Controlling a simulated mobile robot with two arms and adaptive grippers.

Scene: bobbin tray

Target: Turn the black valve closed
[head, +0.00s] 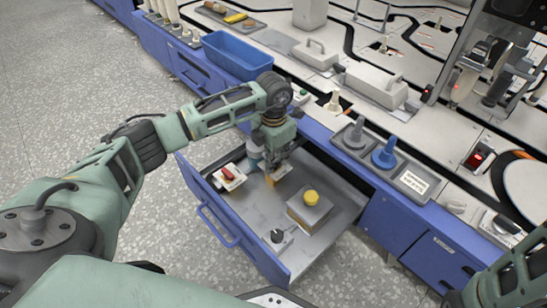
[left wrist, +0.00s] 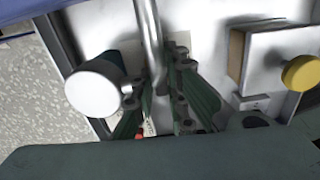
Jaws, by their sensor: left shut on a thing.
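A small black knob (head: 277,236), which may be the black valve, sits on a light plate near the front of the open drawer. In the left wrist view a dark round part (left wrist: 257,122) beside a small plate is partly cut off by my arm. My left gripper (head: 273,165) points down into the back of the drawer, apart from the black knob. In the left wrist view my left gripper (left wrist: 163,98) has its fingers closed around a shiny metal rod (left wrist: 149,38). In the head view that rod cannot be made out.
The blue drawer (head: 218,224) also holds a box with a yellow knob (head: 311,197) and a red switch (head: 228,173) on a pale base. A white round knob (left wrist: 95,88) is close beside my left fingers. A blue bin (head: 237,56) stands on the bench behind.

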